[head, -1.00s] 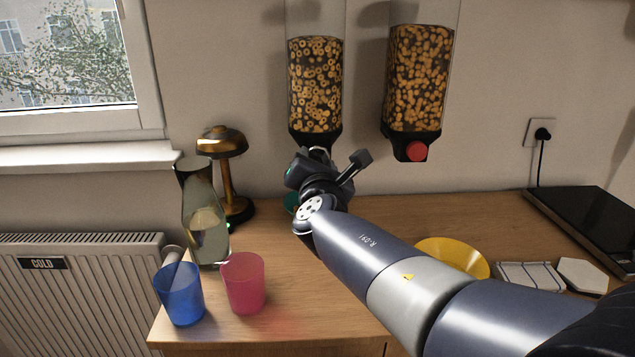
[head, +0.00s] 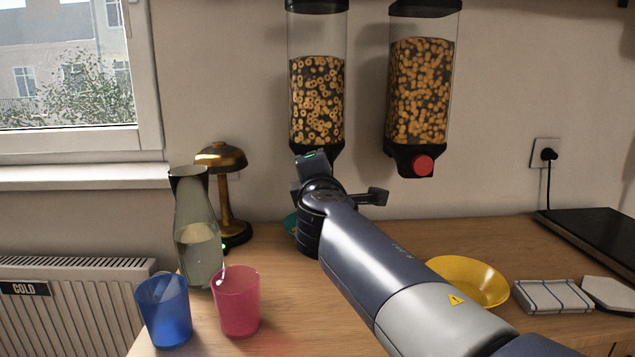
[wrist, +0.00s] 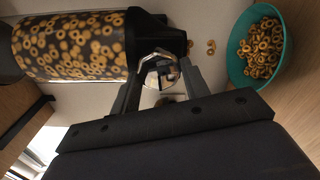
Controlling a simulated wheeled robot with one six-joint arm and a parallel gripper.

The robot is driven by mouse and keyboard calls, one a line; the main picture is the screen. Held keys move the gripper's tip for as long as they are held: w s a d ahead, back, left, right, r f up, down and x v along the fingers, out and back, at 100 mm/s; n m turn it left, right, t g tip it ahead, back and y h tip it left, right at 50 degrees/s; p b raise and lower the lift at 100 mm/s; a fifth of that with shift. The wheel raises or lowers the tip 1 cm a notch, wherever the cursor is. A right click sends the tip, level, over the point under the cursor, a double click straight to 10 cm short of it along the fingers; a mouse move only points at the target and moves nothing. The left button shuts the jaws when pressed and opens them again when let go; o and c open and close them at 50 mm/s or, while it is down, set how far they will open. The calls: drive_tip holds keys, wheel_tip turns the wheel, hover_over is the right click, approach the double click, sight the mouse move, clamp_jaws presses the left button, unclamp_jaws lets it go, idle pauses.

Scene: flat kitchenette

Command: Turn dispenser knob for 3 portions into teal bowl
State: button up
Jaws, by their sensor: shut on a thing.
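The left dispenser (head: 317,95) is a clear wall-mounted bin with a black base, part full of cereal rings; it also shows sideways in the wrist view (wrist: 70,45). My gripper (wrist: 160,78) is shut on its pale, shiny knob (wrist: 158,72), below the black base. In the head view my wrist hides the knob and fingertips. The teal bowl (wrist: 233,50) holds a heap of cereal rings. A few loose rings (wrist: 211,46) show between the dispenser outlet and the bowl. In the head view only a sliver of the bowl (head: 290,223) shows behind my wrist.
A second dispenser (head: 417,95) with a red knob (head: 423,166) hangs to the right. A glass carafe (head: 199,235), a brass lamp (head: 225,185), a blue cup (head: 165,312) and a pink cup (head: 237,300) stand left. A yellow bowl (head: 467,282) sits right of my arm.

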drive_tip(key=shift+m, duration=0.3)
drive_tip(key=o, duration=1)
drive_tip(key=s, duration=1)
drive_tip(key=shift+s, duration=0.4)
drive_tip(key=w, duration=1.1)
